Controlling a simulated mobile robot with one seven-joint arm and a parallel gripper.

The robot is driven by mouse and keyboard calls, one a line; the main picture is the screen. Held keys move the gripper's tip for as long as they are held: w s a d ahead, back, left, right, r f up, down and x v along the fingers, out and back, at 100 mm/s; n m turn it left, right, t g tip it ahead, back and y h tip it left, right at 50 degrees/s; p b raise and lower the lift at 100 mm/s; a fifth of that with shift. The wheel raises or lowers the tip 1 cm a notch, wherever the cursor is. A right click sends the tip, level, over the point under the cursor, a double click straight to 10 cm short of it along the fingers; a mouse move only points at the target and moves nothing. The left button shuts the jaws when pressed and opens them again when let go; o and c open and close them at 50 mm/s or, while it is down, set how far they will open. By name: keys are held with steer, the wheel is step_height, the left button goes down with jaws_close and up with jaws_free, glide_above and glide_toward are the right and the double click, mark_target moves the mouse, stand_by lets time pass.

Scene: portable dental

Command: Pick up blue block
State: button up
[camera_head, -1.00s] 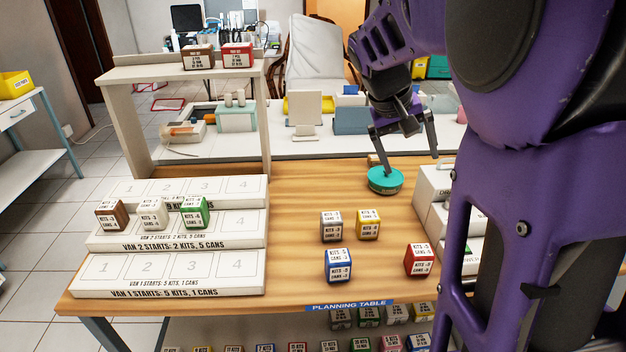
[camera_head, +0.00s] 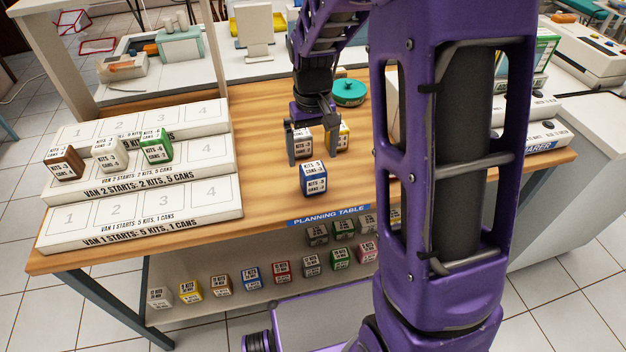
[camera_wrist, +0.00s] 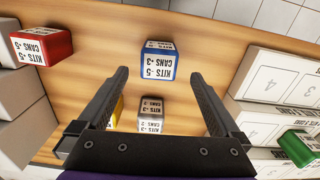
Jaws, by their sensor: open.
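The blue block (camera_head: 313,178) stands upright on the wooden table near its front edge, with white labels on its faces. In the wrist view the blue block (camera_wrist: 160,62) lies just beyond the fingertips, roughly centred between them. My gripper (camera_head: 312,158) is open and empty, pointing down, behind the blue block in the head view. It also shows in the wrist view (camera_wrist: 160,76), its fingers spread on either side of a gray block (camera_wrist: 151,112). I see no finger touching the blue block.
A yellow block (camera_head: 344,136) stands beside the gray block (camera_head: 302,144), partly behind a finger. A red block (camera_wrist: 42,46) stands off to the side. Stepped white racks (camera_head: 190,205) hold brown, white and green blocks (camera_head: 156,146). A teal round object (camera_head: 348,92) lies behind.

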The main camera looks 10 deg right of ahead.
mark_target(313, 168)
steer(key=shift+w+d+f+b, duration=0.1)
steer(key=shift+f+b, duration=0.5)
steer(key=shift+f, duration=3)
steer(key=shift+r, duration=0.1)
steer(key=c, duration=1.4)
